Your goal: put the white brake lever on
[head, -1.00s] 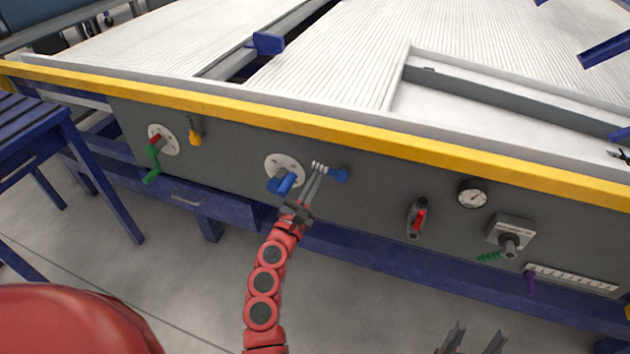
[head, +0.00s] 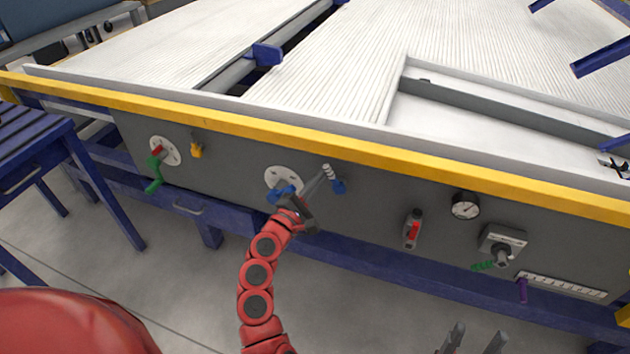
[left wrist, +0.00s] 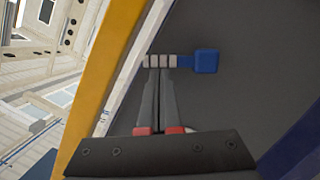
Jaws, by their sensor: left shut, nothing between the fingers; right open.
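The brake lever has a white ribbed handle (head: 328,171) and a blue block (head: 338,187) on the grey panel. In the head view the handle points up and slightly left from the block. My left gripper (head: 325,177) is shut, with nothing held, and its fingertips are at the white handle. In the left wrist view the shut fingertips (left wrist: 161,72) overlap the handle (left wrist: 160,61), with the blue block (left wrist: 206,61) to the right; whether they touch it I cannot tell. My right gripper (head: 476,339) is open and empty at the bottom edge.
A blue valve handle on a round white plate (head: 283,176) is just left, partly behind my left gripper. A green-and-red valve (head: 156,165) is further left. A red switch (head: 412,230), gauge (head: 466,206) and grey box (head: 502,240) are right. A yellow rail (head: 400,150) runs above.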

